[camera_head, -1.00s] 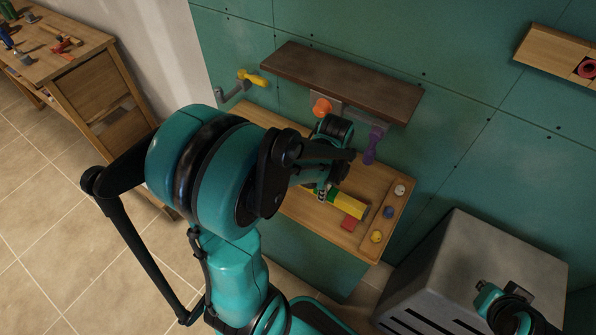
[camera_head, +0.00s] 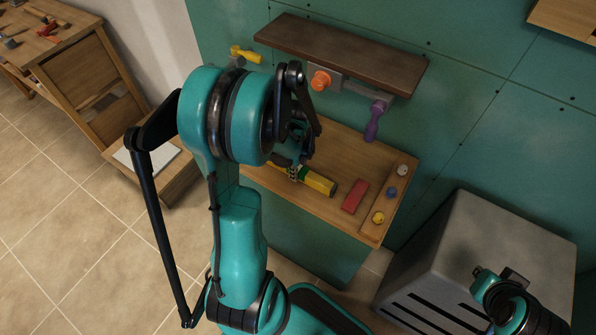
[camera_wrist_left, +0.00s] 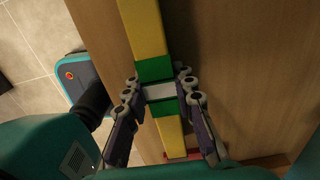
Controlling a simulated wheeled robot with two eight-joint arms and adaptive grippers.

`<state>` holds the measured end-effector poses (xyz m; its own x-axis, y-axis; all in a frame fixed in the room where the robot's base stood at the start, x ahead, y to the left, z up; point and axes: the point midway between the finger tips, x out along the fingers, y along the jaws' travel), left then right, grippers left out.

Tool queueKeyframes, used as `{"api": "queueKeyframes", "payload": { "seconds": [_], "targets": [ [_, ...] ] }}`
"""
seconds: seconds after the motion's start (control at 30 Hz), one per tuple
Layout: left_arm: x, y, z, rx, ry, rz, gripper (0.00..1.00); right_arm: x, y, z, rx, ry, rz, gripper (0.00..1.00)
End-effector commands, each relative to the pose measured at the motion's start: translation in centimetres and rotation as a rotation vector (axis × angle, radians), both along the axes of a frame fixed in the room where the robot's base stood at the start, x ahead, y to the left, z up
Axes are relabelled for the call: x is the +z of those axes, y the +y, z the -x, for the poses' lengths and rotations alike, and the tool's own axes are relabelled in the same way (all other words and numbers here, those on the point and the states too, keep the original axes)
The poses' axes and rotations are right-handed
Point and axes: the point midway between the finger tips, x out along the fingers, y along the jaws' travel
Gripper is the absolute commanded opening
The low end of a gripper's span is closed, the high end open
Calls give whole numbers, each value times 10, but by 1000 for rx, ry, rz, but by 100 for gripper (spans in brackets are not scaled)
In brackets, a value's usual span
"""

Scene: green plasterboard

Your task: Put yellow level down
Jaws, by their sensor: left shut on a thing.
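The yellow level (camera_head: 319,182) is a long yellow bar with green bands and a pale middle. It is at the wooden shelf (camera_head: 300,205) low on the green wall; I cannot tell if it touches the shelf. My left gripper (camera_head: 296,173) is shut on its middle. In the left wrist view, the fingers (camera_wrist_left: 160,90) sit on both sides of the level (camera_wrist_left: 147,30) at the pale section, with wood close below. My left arm hides the level's left end in the head view. My right arm's end (camera_head: 505,290) is at the lower right; its fingers are unclear.
A red block (camera_head: 355,196) lies right of the level. A side tray holds white, blue and yellow balls (camera_head: 378,217). Above are a dark shelf (camera_head: 340,58), an orange knob (camera_head: 320,80) and a purple handle (camera_head: 373,122). A grey cabinet (camera_head: 490,245) stands right.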

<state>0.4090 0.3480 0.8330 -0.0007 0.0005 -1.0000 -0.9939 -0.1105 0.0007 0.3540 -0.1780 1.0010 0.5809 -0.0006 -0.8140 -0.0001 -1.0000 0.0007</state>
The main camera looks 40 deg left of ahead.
Motion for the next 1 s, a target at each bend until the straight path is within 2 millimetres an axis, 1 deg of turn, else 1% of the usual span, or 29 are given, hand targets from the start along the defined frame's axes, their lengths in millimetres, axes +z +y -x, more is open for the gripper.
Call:
{"api": "queueKeyframes", "payload": {
  "seconds": [0.1,0.23,0.27,0.3,0.33,0.63,0.73,0.87,1.0],
  "targets": [
    [1,0,0,0,0,0,0,1,0,0,0,0,0,0],
    [-3,0,0,0,0,0,0,-3,0,0,0,0,0,0],
    [-3,0,0,0,0,0,28,-3,0,0,0,0,0,0],
    [-2,0,0,0,0,0,38,-2,0,0,0,0,0,0],
    [-2,0,0,0,0,0,46,-2,0,0,0,0,0,0],
    [-1,0,0,0,0,0,46,-1,0,0,0,0,0,0],
    [4,0,0,0,0,0,46,4,0,0,0,0,0,0],
    [26,0,0,0,0,0,46,13,0,0,0,0,0,0],
    [60,0,0,0,0,0,46,27,0,0,0,0,0,0]
  ]
}}
